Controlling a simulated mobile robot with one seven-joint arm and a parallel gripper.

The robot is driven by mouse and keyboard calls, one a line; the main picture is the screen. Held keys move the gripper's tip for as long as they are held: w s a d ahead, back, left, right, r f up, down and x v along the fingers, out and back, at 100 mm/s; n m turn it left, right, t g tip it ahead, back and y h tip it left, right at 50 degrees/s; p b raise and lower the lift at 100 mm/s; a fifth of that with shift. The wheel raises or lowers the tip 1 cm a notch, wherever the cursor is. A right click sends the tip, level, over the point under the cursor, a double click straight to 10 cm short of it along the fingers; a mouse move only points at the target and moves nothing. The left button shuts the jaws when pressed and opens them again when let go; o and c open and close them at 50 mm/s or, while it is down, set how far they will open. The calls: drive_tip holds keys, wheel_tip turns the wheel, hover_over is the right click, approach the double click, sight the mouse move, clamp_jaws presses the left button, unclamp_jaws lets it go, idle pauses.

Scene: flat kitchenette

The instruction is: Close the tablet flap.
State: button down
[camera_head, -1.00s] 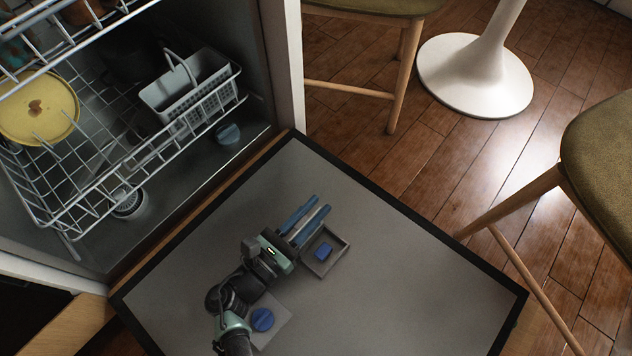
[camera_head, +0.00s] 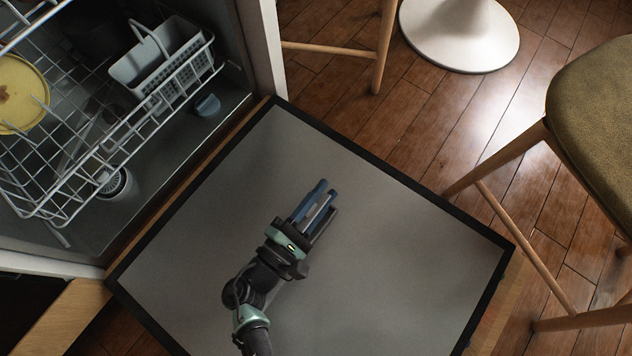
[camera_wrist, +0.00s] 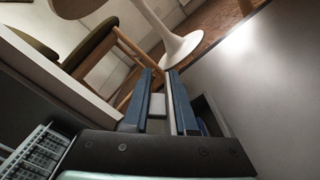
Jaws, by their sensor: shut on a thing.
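My gripper (camera_head: 324,192) is over the middle of the open dishwasher door's inner face, its blue fingers pointing up and to the right. It is shut on a thin pale grey piece, which appears to be the tablet flap (camera_head: 317,214). In the wrist view, my gripper (camera_wrist: 161,76) has the pale flap (camera_wrist: 157,104) between its two fingers. A dark recess (camera_wrist: 207,112), apparently the tablet compartment, opens just right of the fingers, with a bluish patch in it. In the head view, my gripper and arm hide the compartment and its tablet.
The grey door panel (camera_head: 400,235) is otherwise bare. A lower rack (camera_head: 120,150) with a cutlery basket (camera_head: 165,60) stands inside the dishwasher at upper left. A stool (camera_head: 595,125) stands beyond the door's right edge.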

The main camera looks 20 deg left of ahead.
drive_tip(key=shift+s+d+f+m+b, duration=0.2)
drive_tip(key=shift+f+m+b, duration=0.2)
drive_tip(key=shift+m, duration=0.5)
drive_tip(key=c, duration=0.8)
unclamp_jaws()
drive_tip(key=shift+d, duration=0.1)
